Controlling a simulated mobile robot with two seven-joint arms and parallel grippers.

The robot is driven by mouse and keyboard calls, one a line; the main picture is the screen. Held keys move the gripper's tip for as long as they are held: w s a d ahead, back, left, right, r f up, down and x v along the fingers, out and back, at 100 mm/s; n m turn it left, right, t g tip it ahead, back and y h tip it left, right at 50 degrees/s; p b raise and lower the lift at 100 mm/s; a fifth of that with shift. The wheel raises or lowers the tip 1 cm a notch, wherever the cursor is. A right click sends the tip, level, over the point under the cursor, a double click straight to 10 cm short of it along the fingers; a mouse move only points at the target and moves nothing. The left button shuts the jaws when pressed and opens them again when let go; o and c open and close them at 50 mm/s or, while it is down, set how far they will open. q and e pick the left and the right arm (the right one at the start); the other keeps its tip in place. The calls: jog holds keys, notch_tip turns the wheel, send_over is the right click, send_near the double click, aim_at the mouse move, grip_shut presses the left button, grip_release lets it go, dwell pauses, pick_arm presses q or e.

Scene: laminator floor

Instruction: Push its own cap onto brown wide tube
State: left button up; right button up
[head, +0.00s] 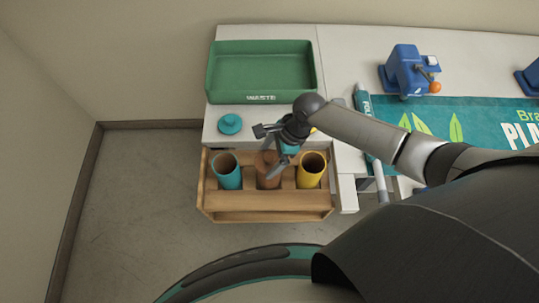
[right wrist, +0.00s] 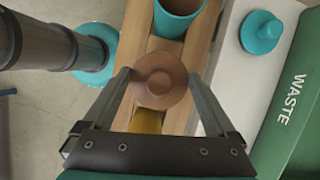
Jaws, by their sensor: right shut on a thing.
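The brown wide tube (head: 268,182) stands in the middle slot of a wooden rack, mostly hidden behind my right gripper (head: 274,160). In the right wrist view, a round brown cap (right wrist: 160,82) with a raised knob sits between the fingertips of the right gripper (right wrist: 159,88). The gripper is shut on this cap, over the brown tube's place. The cap hides the tube's mouth, so I cannot tell whether it is seated or just above. My left gripper is in neither view.
The rack (head: 265,216) also holds an open teal tube (head: 227,175) and an open yellow tube (head: 311,174). A teal cap (head: 230,124) lies on the table behind. A green waste tray (head: 262,72) stands further back. Blue devices (head: 405,70) are at right.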

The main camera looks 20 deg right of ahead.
jog(key=shift+p, duration=0.5)
dwell(0.4)
jog(key=o, duration=0.9)
jog(key=shift+o, duration=0.2)
jog(key=shift+r+p, duration=1.6)
jog(key=shift+p, duration=0.3)
jog(key=shift+r+p, duration=0.9)
jog(key=shift+r, duration=0.5)
